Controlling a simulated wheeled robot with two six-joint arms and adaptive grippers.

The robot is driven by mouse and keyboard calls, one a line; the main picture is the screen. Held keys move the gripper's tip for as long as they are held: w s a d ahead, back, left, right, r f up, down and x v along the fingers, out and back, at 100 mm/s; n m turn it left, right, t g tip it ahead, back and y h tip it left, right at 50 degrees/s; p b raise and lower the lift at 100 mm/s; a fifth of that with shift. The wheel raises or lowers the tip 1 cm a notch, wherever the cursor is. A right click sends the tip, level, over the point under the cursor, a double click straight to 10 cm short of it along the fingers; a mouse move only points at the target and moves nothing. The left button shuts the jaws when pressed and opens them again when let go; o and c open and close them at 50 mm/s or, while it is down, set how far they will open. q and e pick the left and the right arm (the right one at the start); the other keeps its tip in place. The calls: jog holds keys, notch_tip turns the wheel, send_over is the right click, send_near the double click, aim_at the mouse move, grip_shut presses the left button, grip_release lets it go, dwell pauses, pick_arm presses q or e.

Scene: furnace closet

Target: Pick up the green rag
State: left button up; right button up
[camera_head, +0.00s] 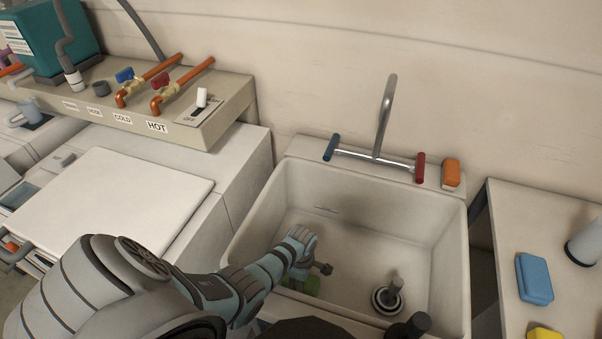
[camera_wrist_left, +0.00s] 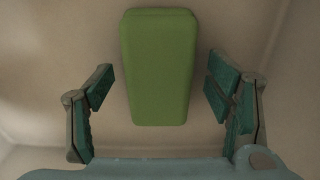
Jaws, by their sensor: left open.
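The green rag (camera_head: 303,284) lies in the white sink basin (camera_head: 372,215), near its front left. In the head view my left gripper (camera_head: 312,265) is down in the basin over the rag and hides much of it. In the left wrist view the rag (camera_wrist_left: 158,45) is a smooth, rounded green block. The two fingers of my left gripper (camera_wrist_left: 160,84) are spread to its left and right, with a gap on each side. The gripper is open and holds nothing. My right gripper is not in view.
The faucet (camera_head: 384,120) rises at the back of the sink, with an orange sponge (camera_head: 451,173) on the rim. A drain plug (camera_head: 388,295) stands in the basin, right of the gripper. A blue sponge (camera_head: 534,279) and a yellow one (camera_head: 544,334) lie on the right counter.

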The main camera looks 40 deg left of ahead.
pick_arm(q)
jog(key=shift+f, duration=0.1)
jog(key=shift+c, duration=0.8)
jog(key=c, duration=1.1)
